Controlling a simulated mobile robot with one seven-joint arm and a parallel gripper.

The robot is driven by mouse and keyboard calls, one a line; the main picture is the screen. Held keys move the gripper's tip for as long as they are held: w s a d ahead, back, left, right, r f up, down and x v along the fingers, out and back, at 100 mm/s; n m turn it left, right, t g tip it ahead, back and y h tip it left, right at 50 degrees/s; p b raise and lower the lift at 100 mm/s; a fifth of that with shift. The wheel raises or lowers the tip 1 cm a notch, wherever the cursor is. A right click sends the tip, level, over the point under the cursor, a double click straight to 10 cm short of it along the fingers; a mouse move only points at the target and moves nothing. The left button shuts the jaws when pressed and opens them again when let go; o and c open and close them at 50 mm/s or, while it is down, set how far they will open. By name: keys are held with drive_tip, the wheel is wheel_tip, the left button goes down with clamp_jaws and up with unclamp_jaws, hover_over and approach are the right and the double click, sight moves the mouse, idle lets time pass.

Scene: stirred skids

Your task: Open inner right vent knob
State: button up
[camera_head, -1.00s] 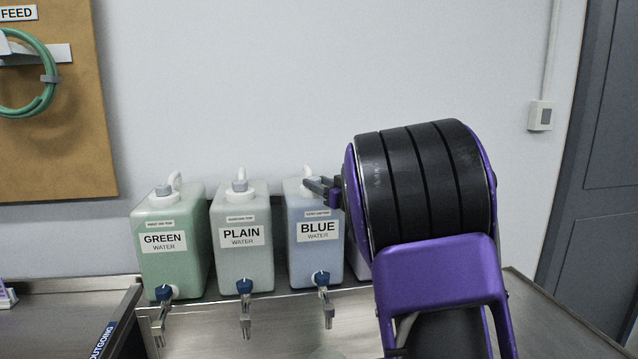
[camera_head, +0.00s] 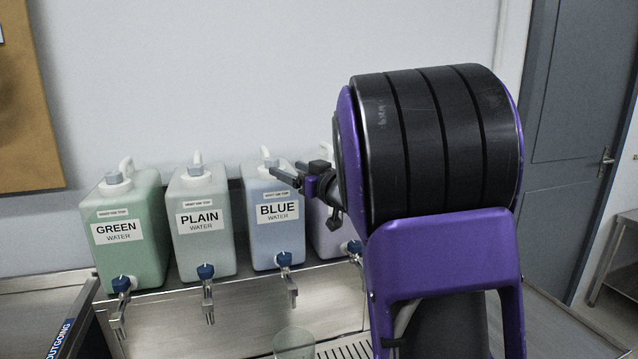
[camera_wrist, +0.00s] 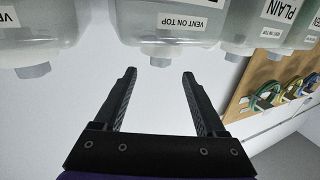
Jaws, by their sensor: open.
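The blue water container (camera_head: 275,232) is third from the left in a row of upright jugs, just left of my arm. Its grey vent knob (camera_wrist: 160,62) shows in the upside-down wrist view, just beyond and between my fingertips. My gripper (camera_wrist: 159,76) is open and empty, with the knob apart from both fingers. In the head view my gripper (camera_head: 284,176) reaches left from my wrist, close to the top of the blue container. There the knob is small beside the fingers, and I cannot tell its turn.
Plain (camera_head: 202,245) and green (camera_head: 133,255) containers stand to the left. A fourth, pale container (camera_head: 325,235) is partly hidden behind my arm. Taps hang over the metal bench, where a clear vessel (camera_head: 294,342) stands near a drain grate (camera_head: 345,350).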

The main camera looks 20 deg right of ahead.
drive_tip(key=v, duration=1.1)
drive_tip(key=shift+s, duration=0.2)
drive_tip(key=shift+a+f, duration=0.1)
drive_tip(key=shift+f, duration=0.05)
